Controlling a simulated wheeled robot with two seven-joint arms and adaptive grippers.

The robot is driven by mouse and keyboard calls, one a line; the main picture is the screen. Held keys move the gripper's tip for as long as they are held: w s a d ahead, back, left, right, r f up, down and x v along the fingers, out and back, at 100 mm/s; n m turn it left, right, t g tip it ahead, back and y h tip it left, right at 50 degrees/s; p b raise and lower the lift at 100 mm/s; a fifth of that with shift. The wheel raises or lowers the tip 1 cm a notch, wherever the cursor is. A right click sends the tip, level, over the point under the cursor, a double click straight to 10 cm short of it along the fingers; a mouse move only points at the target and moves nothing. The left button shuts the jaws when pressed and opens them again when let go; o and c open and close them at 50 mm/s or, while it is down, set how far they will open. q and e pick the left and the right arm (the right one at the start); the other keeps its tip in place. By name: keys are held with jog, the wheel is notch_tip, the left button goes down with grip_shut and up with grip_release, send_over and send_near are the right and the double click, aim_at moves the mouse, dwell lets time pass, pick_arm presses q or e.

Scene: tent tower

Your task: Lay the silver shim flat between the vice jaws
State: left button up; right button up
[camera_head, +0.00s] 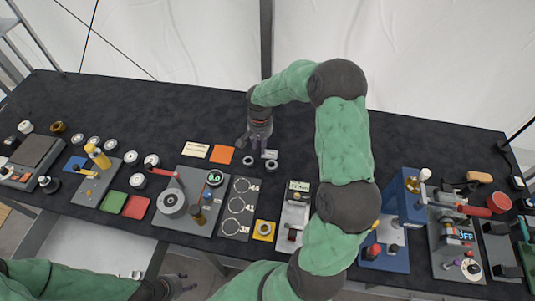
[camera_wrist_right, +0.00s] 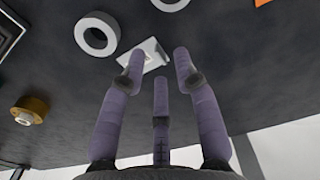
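A small silver plate (camera_head: 270,154), which looks like the shim, lies on the dark table top near the back middle. It also shows in the right wrist view (camera_wrist_right: 151,52), with a small raised tab on it. My right gripper (camera_head: 256,145) is low, just left of the plate in the head view. In the right wrist view its three fingers (camera_wrist_right: 158,70) are spread, with the plate beyond the tips and nothing held. My left gripper (camera_head: 178,287) is at the bottom edge, away from the table; its finger state is unclear. I cannot clearly make out the vice jaws.
Two grey rings (camera_head: 248,160) (camera_head: 272,165) lie close to the plate. An orange card (camera_head: 223,154) is to the left. A blue fixture (camera_head: 408,205) and a grey machine (camera_head: 455,255) stand at right. My right arm hides part of the table. The back right is clear.

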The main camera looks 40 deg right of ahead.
notch_tip(320, 180, down, 4)
jog(key=shift+s+d+r, duration=0.1)
jog(key=shift+s+r, duration=0.05)
jog(key=shift+r, duration=0.05)
grip_shut()
jog(key=shift+r, duration=0.15)
jog(key=shift+r, duration=0.5)
notch_tip(320, 180, up, 2)
jog(key=shift+r, duration=0.1)
jog(key=s+a+r+p, duration=0.2)
jog(key=s+a+r, duration=0.7)
jog(key=s, duration=0.1)
jog(key=shift+s+a+r, duration=0.15)
jog(key=shift+s+r, duration=0.1)
jog(key=shift+r, duration=0.1)
